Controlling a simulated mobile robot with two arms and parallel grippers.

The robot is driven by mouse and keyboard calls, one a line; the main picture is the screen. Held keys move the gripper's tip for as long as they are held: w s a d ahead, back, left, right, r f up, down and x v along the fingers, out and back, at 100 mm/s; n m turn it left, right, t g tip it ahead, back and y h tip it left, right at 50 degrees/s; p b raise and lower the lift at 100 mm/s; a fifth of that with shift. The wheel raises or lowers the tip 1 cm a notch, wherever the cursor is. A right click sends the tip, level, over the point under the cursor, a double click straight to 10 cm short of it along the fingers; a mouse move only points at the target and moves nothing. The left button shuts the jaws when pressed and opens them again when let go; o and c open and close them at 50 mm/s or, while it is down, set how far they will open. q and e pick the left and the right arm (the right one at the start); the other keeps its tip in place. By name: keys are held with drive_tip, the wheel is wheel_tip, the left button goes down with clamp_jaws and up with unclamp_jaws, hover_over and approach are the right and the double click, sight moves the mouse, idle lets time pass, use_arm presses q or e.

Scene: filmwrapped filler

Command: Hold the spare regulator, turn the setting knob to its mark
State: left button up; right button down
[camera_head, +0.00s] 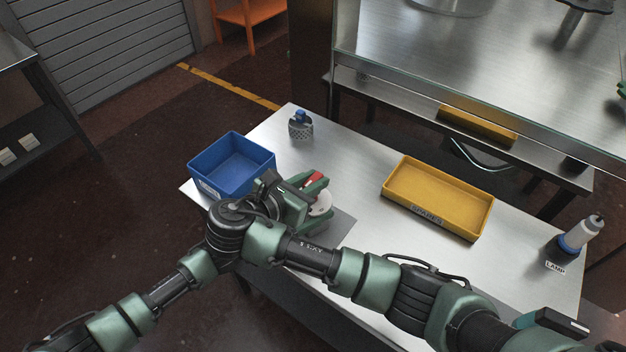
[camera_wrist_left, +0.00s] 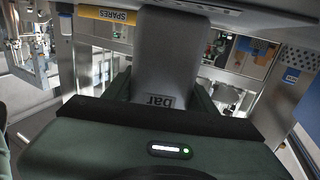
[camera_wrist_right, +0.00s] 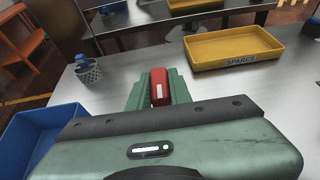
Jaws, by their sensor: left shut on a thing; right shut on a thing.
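The spare regulator shows in the left wrist view as a grey body (camera_wrist_left: 165,62) marked "bar", between the green fingers of my left gripper (camera_wrist_left: 160,88). In the head view a pale round face (camera_head: 321,204) of it shows beside the fingers. My left gripper (camera_head: 314,212) is shut on this body above the table. The red setting knob (camera_wrist_right: 158,86) has a white mark and sits between the fingers of my right gripper (camera_wrist_right: 157,92), which is shut on it. The knob also shows in the head view (camera_head: 313,180). The mark on the regulator that the knob points to cannot be made out.
A blue bin (camera_head: 205,186) stands left of the grippers. A perforated cup (camera_head: 301,131) with a blue-topped thing is behind. A yellow SPARES tray (camera_head: 461,230) lies to the right. A bottle-like lamp (camera_head: 578,236) stands at the far right. A grey mat (camera_head: 340,228) lies beneath the grippers.

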drive_tip(key=shift+d+r+m+h, duration=0.1)
drive_tip(key=shift+m+h, duration=0.3)
drive_tip(key=c, duration=1.3)
unclamp_jaws()
